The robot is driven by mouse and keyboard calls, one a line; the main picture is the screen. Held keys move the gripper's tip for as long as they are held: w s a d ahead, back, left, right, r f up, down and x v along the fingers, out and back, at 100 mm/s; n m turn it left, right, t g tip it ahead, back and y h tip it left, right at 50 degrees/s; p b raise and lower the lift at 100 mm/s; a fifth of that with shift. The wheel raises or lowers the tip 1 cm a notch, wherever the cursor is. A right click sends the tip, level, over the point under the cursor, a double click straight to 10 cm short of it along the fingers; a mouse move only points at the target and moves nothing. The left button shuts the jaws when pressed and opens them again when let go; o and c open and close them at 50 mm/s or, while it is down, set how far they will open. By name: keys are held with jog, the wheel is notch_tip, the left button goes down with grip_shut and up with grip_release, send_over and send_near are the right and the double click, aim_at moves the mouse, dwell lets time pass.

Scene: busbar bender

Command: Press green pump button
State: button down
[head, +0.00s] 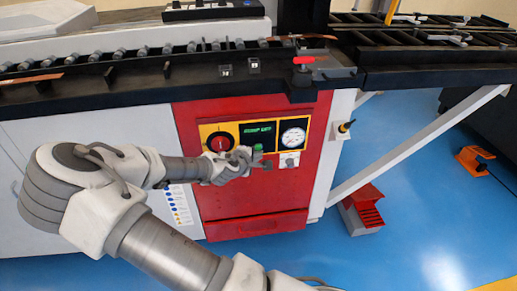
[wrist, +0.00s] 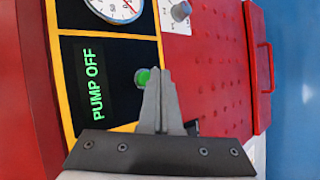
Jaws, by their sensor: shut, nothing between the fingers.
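The green pump button (head: 257,148) sits on the red machine front, below a small display (head: 258,132). In the wrist view the green button (wrist: 142,77) shows just left of my fingertips, partly covered by them. My gripper (head: 264,162) is shut and empty, with its fingers together. In the wrist view the gripper (wrist: 157,73) points at the panel close to the button; I cannot tell whether it touches. The display (wrist: 97,82) reads PUMP OFF in green letters.
A round gauge (head: 292,138) is right of the display, with a grey knob (head: 290,161) below it. A red rotary switch (head: 220,142) is on the left of the panel. The black machine bed (head: 170,75) overhangs above. A red-topped pedal (head: 363,208) stands on the blue floor.

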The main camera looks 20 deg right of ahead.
jog(key=shift+w, duration=0.15)
jog(key=shift+w+d, duration=0.1)
jog(key=shift+w, duration=0.15)
jog(key=shift+w+d, duration=0.1)
jog(key=shift+w, duration=0.35)
dwell(1.1)
jog(key=shift+s, duration=0.1)
jog(key=shift+s+a+p, duration=0.2)
jog(key=shift+s+p, duration=0.25)
jog(key=shift+s, duration=0.3)
jog(key=shift+s, duration=0.1)
jog(key=s, duration=0.2)
jog(key=s+a+p, duration=0.1)
jog(key=s, duration=0.1)
jog(key=shift+s+a, duration=0.2)
jog(key=shift+s, duration=0.15)
dwell(0.5)
